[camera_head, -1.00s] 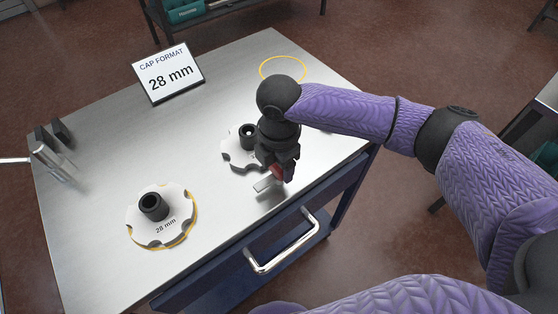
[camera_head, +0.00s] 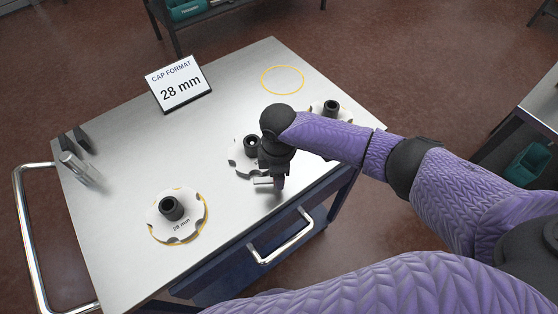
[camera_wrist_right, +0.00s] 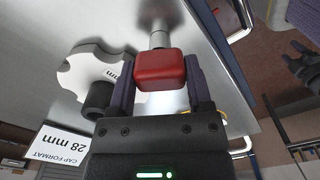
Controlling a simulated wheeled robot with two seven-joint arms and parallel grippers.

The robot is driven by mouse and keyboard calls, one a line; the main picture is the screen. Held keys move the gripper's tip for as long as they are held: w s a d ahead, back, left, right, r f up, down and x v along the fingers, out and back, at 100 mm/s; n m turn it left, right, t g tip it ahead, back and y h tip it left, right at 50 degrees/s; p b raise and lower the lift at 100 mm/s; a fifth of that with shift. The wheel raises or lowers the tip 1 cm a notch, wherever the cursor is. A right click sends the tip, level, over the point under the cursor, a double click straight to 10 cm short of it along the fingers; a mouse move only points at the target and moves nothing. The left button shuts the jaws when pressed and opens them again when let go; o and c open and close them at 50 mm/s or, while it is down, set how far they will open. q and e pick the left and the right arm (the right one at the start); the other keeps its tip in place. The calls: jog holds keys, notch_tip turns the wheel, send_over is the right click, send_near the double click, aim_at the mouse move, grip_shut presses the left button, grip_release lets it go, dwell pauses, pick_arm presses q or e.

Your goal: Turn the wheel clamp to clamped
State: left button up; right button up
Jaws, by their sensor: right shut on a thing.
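My right gripper (camera_head: 279,183) is low at the table's front edge, above the drawer. In the right wrist view its fingers (camera_wrist_right: 160,88) are shut on a red block (camera_wrist_right: 160,70). A silver rod (camera_wrist_right: 158,38) runs out from that block, away from the gripper. I cannot tell whether the block and rod belong to the clamp. No clamp wheel or clamped marking can be made out.
A white notched disc (camera_head: 176,216) lies left, another (camera_head: 243,155) beside my gripper; a third piece (camera_head: 330,108) stands behind my arm. A "28 mm" sign (camera_head: 179,83), a yellow ring (camera_head: 282,80) and dark brackets (camera_head: 75,142) occupy the table (camera_head: 135,135). The drawer handle (camera_head: 281,242) juts out.

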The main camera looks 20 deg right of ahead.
jog(key=m+p, duration=0.2)
jog(key=m, duration=0.1)
jog(key=shift+r, duration=0.25)
jog(key=m+p, duration=0.2)
jog(key=shift+m, duration=0.3)
jog(key=m+p, duration=0.1)
jog(key=m, duration=0.2)
jog(key=shift+f+p, duration=0.15)
jog(key=shift+p, duration=0.25)
jog(key=shift+m+p, duration=0.4)
jog(key=shift+m, duration=0.9)
jog(key=o, duration=1.3)
notch_tip(320, 180, up, 9)
jog(key=p, duration=0.5)
jog(key=shift+r, duration=0.45)
